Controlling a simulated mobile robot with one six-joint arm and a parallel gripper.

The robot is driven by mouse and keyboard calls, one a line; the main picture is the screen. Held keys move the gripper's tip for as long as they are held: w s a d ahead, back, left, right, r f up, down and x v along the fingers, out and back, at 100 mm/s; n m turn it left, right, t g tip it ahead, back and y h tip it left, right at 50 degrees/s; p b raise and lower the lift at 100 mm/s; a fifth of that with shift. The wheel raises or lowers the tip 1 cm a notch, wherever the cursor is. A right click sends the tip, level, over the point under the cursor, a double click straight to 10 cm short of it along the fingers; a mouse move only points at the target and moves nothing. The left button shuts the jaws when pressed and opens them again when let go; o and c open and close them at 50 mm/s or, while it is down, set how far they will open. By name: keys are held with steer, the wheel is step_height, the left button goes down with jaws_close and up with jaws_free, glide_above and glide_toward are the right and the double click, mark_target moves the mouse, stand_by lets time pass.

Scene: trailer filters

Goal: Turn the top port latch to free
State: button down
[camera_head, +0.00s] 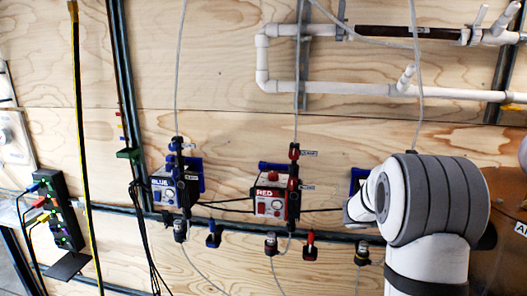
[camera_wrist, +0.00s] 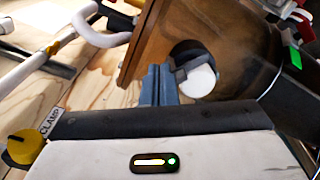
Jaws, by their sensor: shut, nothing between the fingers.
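My gripper (camera_wrist: 158,84) shows in the wrist view as two blue-grey fingers pressed together with nothing between them. It points toward a brown panel or housing (camera_wrist: 235,45); I cannot tell whether they touch. A yellow knob (camera_wrist: 24,147) beside a CLAMP label (camera_wrist: 52,122) is at the lower left, apart from the fingers. I cannot tell whether it is the top port latch, or its setting. In the head view my arm hides the gripper and most of the unit behind it. The blue unit (camera_head: 165,188) and red unit (camera_head: 269,204) have knobs above them.
White pipes (camera_head: 340,87) cross the upper right of the plywood wall (camera_head: 100,130). A dark horizontal rail (camera_head: 335,236) runs below the units, and thin hoses hang around them. A black power strip (camera_head: 58,210) with coloured plugs is at the left.

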steer(key=shift+w+a, duration=0.15)
steer(key=shift+a, duration=0.9)
steer(key=shift+w+a, duration=0.1)
steer(key=shift+a, duration=0.95)
